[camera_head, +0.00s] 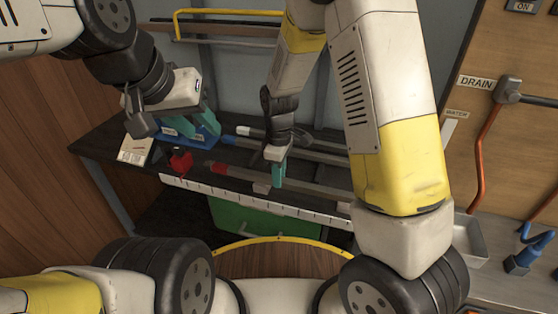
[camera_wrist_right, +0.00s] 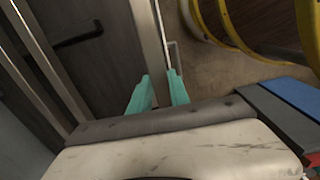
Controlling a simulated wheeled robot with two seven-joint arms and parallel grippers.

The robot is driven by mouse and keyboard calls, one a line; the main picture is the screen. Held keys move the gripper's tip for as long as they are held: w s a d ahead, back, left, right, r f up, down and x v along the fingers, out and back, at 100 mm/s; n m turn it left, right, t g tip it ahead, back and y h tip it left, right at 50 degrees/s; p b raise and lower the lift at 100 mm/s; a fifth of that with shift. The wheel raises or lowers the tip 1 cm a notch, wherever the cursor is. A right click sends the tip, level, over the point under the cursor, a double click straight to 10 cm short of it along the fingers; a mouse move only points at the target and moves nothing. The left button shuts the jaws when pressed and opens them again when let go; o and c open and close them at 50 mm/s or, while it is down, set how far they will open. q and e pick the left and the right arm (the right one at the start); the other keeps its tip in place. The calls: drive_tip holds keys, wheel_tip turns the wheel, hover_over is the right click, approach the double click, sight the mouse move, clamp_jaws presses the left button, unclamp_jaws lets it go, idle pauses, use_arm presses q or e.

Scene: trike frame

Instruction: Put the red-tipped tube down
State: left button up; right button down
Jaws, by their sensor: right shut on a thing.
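The red-tipped tube (camera_head: 318,191) is a long grey-brown bar with a red end (camera_head: 220,168) at its left. It lies nearly level just above the dark bench, behind a white ruled strip. My right gripper (camera_head: 277,175) reaches down onto the tube's middle, its teal fingers shut on it.
A blue-tipped tube (camera_head: 320,155) lies behind the red-tipped one. A red block (camera_head: 180,162) and the blue block (camera_head: 172,138) stand at the bench's left. The white ruled strip (camera_head: 235,197) runs along the front edge. A green panel (camera_head: 245,220) is below.

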drive_tip(key=w, duration=0.3)
drive_tip(key=shift+w+f, duration=0.15)
drive_tip(key=shift+w, duration=0.1)
drive_tip(key=shift+a+f, duration=0.1)
drive_tip(key=shift+f, duration=1.65)
drive_tip(key=c, duration=1.2)
unclamp_jaws()
drive_tip(key=shift+f, duration=0.15)
drive_tip(key=shift+c, duration=0.2)
